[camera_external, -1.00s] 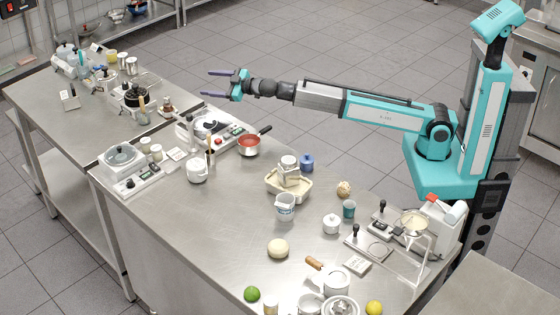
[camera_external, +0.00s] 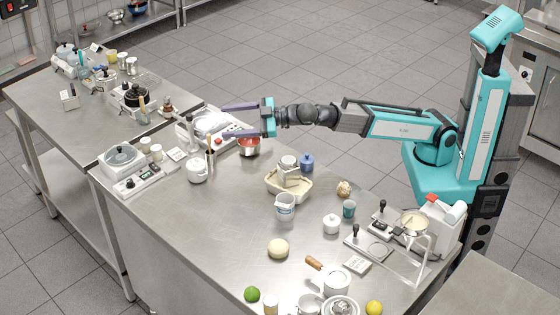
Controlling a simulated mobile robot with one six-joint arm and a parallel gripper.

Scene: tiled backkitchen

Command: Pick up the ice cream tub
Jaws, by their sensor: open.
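A cream, oblong open tub (camera_external: 299,194) stands near the middle of the steel counter; I take it for the ice cream tub, though no label is readable. A small white pot (camera_external: 288,163) and another pale item sit in or on it and hide part of its inside. My gripper (camera_external: 226,121) is open and empty. Its two purple fingers point left, above the counter's back edge, over the area of the red pan and scale. It is up and left of the tub, apart from it.
A blue jar (camera_external: 307,162) stands close behind the tub, and a white-and-blue jug (camera_external: 285,207) close in front. A red pan (camera_external: 248,147) is below my fingers. Bare counter lies left of the jug.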

